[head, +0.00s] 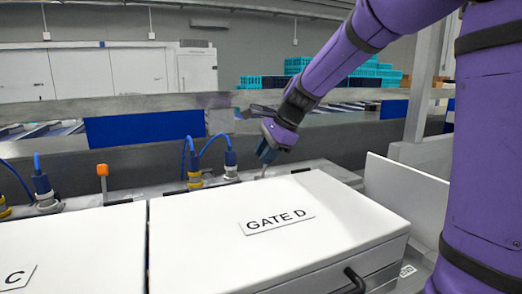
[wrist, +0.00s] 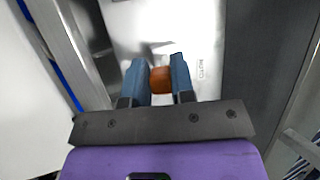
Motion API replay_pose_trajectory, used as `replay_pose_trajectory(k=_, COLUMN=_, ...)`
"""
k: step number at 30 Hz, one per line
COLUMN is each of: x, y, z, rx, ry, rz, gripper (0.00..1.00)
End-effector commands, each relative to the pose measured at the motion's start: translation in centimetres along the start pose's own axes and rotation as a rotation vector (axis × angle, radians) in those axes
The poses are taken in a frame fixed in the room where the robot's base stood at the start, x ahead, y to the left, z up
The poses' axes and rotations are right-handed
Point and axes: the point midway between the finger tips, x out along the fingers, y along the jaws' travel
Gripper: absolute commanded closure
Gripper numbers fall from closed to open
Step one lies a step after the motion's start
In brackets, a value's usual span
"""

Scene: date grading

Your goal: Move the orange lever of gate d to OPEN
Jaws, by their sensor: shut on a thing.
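The white box marked GATE D (head: 330,205) fills the lower middle of the head view. My gripper (head: 268,150) is behind its back edge. In the wrist view, my gripper (wrist: 160,78) is shut on the orange lever (wrist: 161,80), and its blue fingers press the lever from both sides. The lever's end shows as a rounded orange knob. The rest of the lever is hidden by the fingers, and in the head view it is hidden too. A small label (wrist: 201,70), which looks like AUTO, is on the pale plate to the right of the fingers.
Another orange lever (head: 102,172) stands upright behind the neighbouring white box marked C (head: 70,240). Blue cables with plugs (head: 193,165) stand left of my gripper. A white panel (head: 410,190) stands at the right. Metal rails (wrist: 60,45) run along the left in the wrist view.

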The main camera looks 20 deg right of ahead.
Motion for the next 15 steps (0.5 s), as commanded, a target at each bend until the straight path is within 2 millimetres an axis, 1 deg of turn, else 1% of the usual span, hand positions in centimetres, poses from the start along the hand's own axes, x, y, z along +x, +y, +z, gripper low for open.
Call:
replay_pose_trajectory(k=5, x=0.0, y=0.9, z=0.0, rx=-0.031, ry=0.000, rz=-0.076, gripper=1.00)
replay_pose_trajectory(k=15, x=0.1, y=1.4, z=0.0, rx=-0.056, ry=0.000, rz=-0.133, gripper=1.00)
